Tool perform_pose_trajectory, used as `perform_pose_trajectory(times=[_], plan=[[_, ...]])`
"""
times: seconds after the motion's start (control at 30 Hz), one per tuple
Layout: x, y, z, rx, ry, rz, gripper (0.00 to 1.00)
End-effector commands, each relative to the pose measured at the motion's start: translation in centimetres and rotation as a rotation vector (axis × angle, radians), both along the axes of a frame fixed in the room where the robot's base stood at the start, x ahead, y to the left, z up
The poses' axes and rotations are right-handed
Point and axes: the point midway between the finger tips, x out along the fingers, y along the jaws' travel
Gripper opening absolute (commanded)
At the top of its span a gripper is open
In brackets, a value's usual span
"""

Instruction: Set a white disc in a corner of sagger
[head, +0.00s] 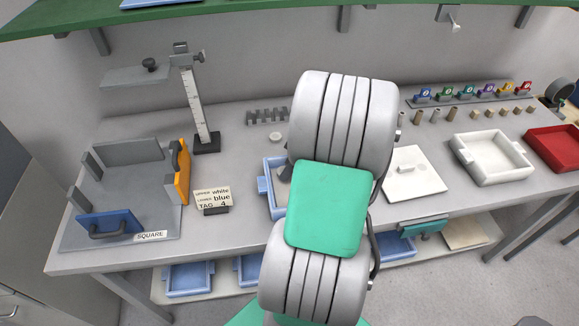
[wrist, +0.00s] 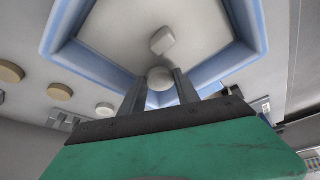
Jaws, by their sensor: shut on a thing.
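In the wrist view the light-blue sagger (wrist: 238,62) lies open below my gripper, with a pale floor. My gripper (wrist: 160,88) is shut on a white disc (wrist: 160,76), held between its two dark fingers. The disc is over or inside the near side of the sagger, close to the wall; I cannot tell whether it touches the floor. A small white block (wrist: 162,40) lies inside the sagger, beyond the disc. In the head view the sagger (head: 265,186) is mostly hidden behind my arm, and so is the held disc.
Another white disc (wrist: 105,109) and tan discs (wrist: 60,92) lie outside the sagger. A grey slotted rack (head: 267,116), a height gauge (head: 205,140) and a tag sign (head: 212,198) stand nearby. A white lid (head: 415,172) and a white tray (head: 492,157) are to the right.

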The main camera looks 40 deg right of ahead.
Motion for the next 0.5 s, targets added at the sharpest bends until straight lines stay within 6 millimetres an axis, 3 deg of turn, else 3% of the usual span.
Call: perform_pose_trajectory(times=[0.17,0.5], plan=[[0.0,-0.01,-1.2,0.0,0.0,0.0,0.0],[0.01,-0.01,-1.17,0.0,0.0,0.0,0.0]])
